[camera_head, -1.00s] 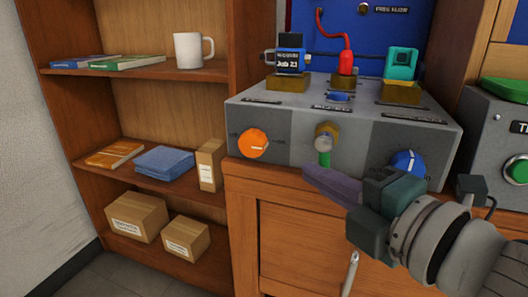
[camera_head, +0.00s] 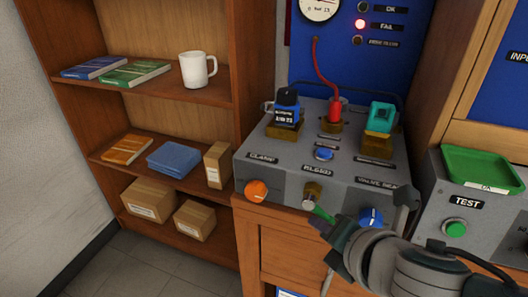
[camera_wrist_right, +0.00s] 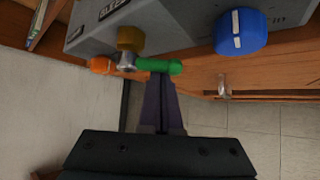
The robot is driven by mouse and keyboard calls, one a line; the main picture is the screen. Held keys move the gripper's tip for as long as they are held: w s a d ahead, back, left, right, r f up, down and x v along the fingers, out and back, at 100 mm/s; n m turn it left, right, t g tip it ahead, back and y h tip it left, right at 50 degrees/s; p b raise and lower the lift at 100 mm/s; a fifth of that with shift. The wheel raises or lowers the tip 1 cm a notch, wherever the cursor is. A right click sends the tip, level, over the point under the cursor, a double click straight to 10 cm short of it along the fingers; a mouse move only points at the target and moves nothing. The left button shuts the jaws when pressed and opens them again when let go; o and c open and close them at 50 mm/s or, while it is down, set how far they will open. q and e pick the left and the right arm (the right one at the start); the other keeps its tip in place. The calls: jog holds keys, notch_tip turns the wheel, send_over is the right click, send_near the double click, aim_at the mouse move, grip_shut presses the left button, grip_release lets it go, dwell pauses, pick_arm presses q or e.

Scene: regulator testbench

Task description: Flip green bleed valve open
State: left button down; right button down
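The green bleed valve handle (camera_head: 323,214) sits on a brass fitting (camera_head: 312,192) on the front of the grey test bench (camera_head: 285,180). It points down and to the right in the head view. In the right wrist view the green handle (camera_wrist_right: 160,66) lies sideways, its tip to the right. My right gripper (camera_head: 322,226) is at the handle from below. In the right wrist view its purple fingers (camera_wrist_right: 160,78) are together, with their tips against or just behind the handle; I cannot tell whether they touch. My left gripper is not in view.
An orange knob (camera_head: 257,190) is left of the valve and a blue knob (camera_head: 370,217) is right of it, close to my arm. A red FAIL lamp (camera_head: 360,23) glows on the blue panel. A TEST box with a green button (camera_head: 455,228) stands at the right.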

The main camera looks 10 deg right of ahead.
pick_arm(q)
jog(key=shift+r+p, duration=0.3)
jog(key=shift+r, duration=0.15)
pick_arm(e)
jog(key=shift+d+r, duration=0.15)
